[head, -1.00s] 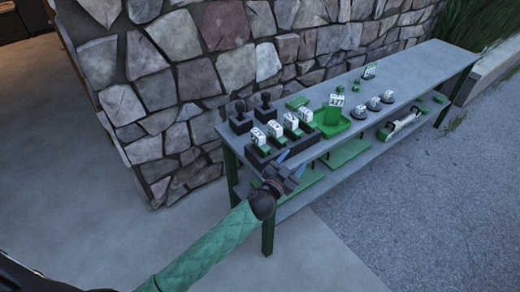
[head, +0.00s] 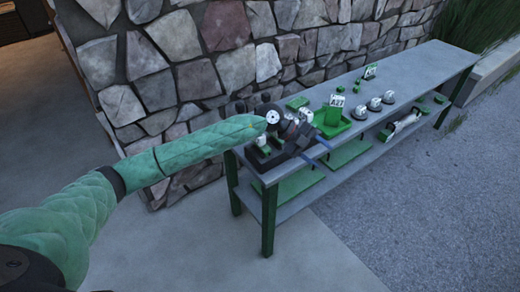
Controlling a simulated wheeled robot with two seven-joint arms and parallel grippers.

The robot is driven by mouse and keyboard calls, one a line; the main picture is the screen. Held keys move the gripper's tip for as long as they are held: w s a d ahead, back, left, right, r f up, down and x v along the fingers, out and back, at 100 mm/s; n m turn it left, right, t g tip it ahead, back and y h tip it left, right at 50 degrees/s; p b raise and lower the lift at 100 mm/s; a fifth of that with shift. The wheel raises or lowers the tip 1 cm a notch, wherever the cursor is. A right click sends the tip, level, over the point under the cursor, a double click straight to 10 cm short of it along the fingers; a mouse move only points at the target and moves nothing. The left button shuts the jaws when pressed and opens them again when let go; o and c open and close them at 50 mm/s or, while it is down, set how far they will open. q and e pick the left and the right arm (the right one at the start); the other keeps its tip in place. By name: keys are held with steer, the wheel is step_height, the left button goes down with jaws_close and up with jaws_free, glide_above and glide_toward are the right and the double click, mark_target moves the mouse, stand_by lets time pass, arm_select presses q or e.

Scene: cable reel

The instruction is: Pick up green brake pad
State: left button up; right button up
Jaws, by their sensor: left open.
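My left gripper (head: 319,152) is open and empty, above the near left end of the table, its blue-tipped fingers pointing right at the front edge. No piece is clearly marked as the green brake pad. A flat green piece (head: 297,102) lies near the wall, behind the gripper. Small green pieces (head: 356,88) lie farther right, near a white-tagged piece (head: 370,71). A green tray (head: 347,128) holds an upright green piece tagged A27 (head: 335,112). My left gripper partly hides the dark holders with white-topped green pieces (head: 262,140). My right gripper is not in view.
The long grey table (head: 425,72) stands along a stone wall (head: 180,60). Round white-topped pieces (head: 375,105) stand right of the tray. The lower shelf holds green panels (head: 349,153) and a pale tool (head: 402,125). The table's far right end is mostly clear.

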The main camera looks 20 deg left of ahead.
arm_select(q)
steer(key=w+a+n+y, duration=0.1)
steer(key=w+a+y, duration=0.15)
steer(key=a, duration=0.35)
steer(key=w+a+y, duration=0.2)
steer(key=a+y, duration=0.2)
steer(key=a, duration=0.2)
steer(key=r+n+y, duration=0.2)
steer(key=y, duration=0.2)
glide_above(261, 150)
steer(key=w+a, duration=0.2)
steer(key=shift+w+a+t, duration=0.15)
steer(key=shift+t, duration=0.15)
steer(key=shift+a+f+y, duration=0.1)
steer(key=shift+f+y, duration=0.1)
steer(key=shift+y, duration=0.05)
steer(key=shift+f+p, duration=0.4)
steer(key=shift+f, duration=0.3)
steer(key=shift+w+f, duration=0.15)
steer(key=shift+f, duration=0.3)
steer(key=f+p, duration=0.3)
steer(key=shift+w+d+f, duration=0.25)
steer(key=shift+d+f, duration=0.1)
steer(key=shift+f, duration=0.65)
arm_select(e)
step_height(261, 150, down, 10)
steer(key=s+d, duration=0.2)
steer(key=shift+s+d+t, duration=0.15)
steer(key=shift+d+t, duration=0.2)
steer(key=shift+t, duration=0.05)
